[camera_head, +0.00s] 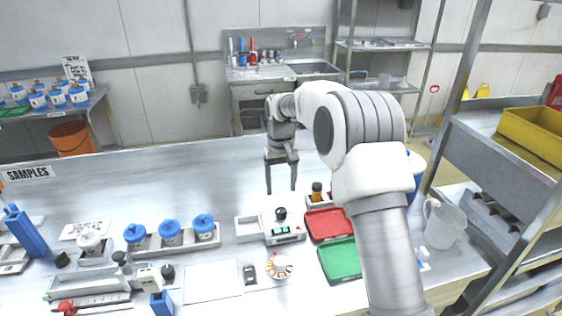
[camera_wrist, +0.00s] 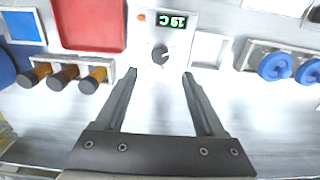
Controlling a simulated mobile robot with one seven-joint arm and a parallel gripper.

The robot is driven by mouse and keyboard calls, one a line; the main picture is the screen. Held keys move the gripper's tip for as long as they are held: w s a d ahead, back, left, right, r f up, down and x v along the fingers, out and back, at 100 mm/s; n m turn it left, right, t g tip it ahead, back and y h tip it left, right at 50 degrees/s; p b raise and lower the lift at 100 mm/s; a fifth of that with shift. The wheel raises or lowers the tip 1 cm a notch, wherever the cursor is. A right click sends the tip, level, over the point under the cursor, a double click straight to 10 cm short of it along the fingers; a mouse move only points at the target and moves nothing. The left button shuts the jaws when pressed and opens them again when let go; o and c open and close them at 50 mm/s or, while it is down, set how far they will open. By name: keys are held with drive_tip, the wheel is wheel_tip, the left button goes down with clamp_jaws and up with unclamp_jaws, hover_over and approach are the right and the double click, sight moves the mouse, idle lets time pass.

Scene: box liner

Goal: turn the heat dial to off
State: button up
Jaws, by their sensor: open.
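The heat dial (camera_wrist: 160,55) is a dark grey round knob on a small white unit (camera_wrist: 177,41) with a lit green display (camera_wrist: 171,20) and an orange light (camera_wrist: 141,16). In the head view the dial (camera_head: 280,214) sits on top of the unit (camera_head: 285,239), near the middle of the bench. My gripper (camera_head: 281,190) is open and empty above and behind the unit. In the wrist view the dial lies just beyond the gap between my fingertips (camera_wrist: 159,75), not touched. The dial's exact pointer setting is too small to read.
A white tray (camera_head: 248,228) adjoins the unit on the left. Red (camera_head: 328,224) and green (camera_head: 343,258) trays and brown bottles (camera_wrist: 67,76) stand on the right in the head view. Blue-capped jars (camera_head: 170,233) are farther left. The bench behind the unit is clear.

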wheel_tip(320, 180, up, 9)
drive_tip(key=shift+f, duration=0.15)
idle(0.4)
drive_tip(key=s+d+r+m+t, duration=0.1)
drive_tip(key=s+d+r+t, duration=0.1)
drive_tip(key=s+d+r, duration=0.5)
drive_tip(key=s+d+r+t, duration=0.1)
drive_tip(key=s+r, duration=0.5)
drive_tip(key=s, duration=0.4)
drive_tip(key=s+d+f+t, duration=0.1)
drive_tip(key=s+d+f, duration=0.1)
drive_tip(key=s, duration=0.7)
drive_tip(key=s+d+f+m+t, duration=0.1)
drive_tip(key=s+d+f, duration=0.1)
drive_tip(key=s, duration=0.8)
drive_tip(key=shift+d+f+t, duration=0.15)
drive_tip(key=shift+f+t, duration=0.15)
drive_tip(key=shift+f, duration=0.5)
